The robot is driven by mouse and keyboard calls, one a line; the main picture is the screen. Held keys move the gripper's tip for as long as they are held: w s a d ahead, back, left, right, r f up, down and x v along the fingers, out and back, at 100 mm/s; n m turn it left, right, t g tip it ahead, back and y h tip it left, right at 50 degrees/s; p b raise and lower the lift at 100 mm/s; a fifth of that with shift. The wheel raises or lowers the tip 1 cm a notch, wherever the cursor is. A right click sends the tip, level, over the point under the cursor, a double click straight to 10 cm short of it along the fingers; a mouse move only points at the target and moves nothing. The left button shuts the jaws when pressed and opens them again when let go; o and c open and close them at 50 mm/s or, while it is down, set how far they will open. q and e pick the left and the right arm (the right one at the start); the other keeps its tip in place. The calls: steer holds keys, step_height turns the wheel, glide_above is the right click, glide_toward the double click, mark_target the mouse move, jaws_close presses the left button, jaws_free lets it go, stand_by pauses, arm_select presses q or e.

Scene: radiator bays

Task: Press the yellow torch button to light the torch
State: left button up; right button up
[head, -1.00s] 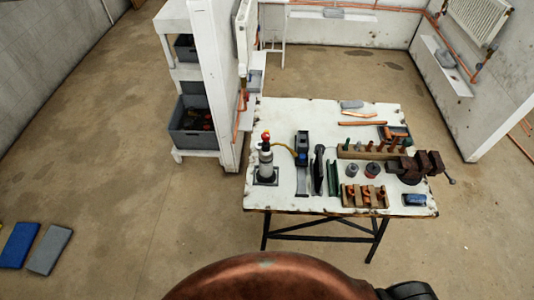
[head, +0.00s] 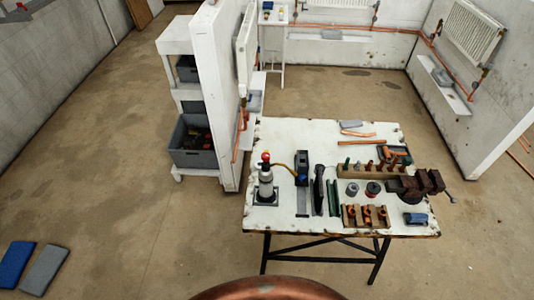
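The torch (head: 266,183) stands upright on a dark base at the left side of the white worktable (head: 285,141). It has a grey body, with small red and yellow parts at its top. A yellow hose curves right from its top to a dark blue and black item (head: 303,169). The yellow button is too small to tell apart from the other yellow parts. No flame shows. Neither of my grippers is in view.
A brown vise (head: 422,184) is at the table's right edge. Copper fittings in a wooden block (head: 366,216), pipes and tools cover the table's right half. A white shelf with a grey bin (head: 194,148) and a partition wall (head: 225,100) stand left behind the table. Floor in front is open.

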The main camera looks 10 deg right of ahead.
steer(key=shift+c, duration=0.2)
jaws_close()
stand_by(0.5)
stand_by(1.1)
